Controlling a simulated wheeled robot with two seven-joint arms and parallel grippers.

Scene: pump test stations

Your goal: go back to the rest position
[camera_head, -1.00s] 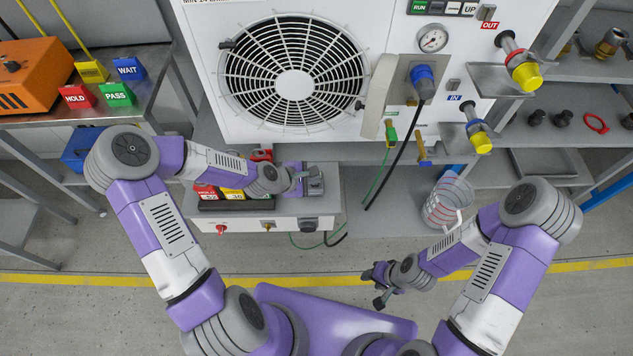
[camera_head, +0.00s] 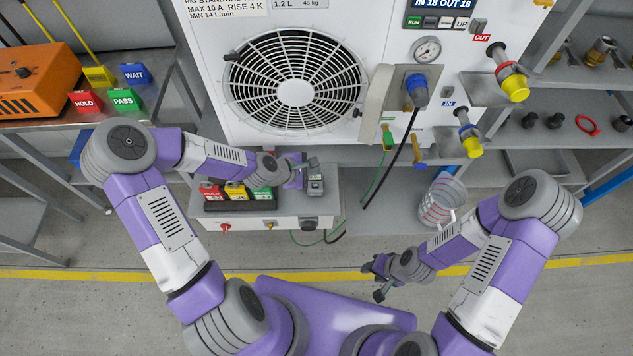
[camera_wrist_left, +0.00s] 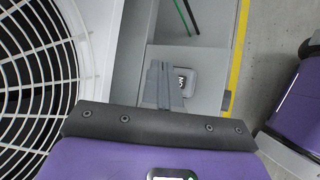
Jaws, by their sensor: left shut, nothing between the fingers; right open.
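My left gripper (camera_head: 306,164) is shut and empty. It hangs over the right part of the grey test station (camera_head: 325,203), in front of the white pump unit (camera_head: 227,122). In the left wrist view its closed fingers (camera_wrist_left: 162,85) show beside a small grey device with a light label (camera_wrist_left: 184,80); I cannot tell whether they touch it. That device also shows in the head view (camera_head: 315,183), just below the fingertips. My right gripper (camera_head: 372,281) is open and empty, low over the floor by the yellow line.
Red, yellow and green blocks (camera_head: 236,192) stand on the station, left of my left gripper. The fan grille (camera_head: 295,92) is close behind my left arm. A green cord and a black cable (camera_head: 404,150) hang from the unit. A clear jug (camera_head: 440,202) stands on the right.

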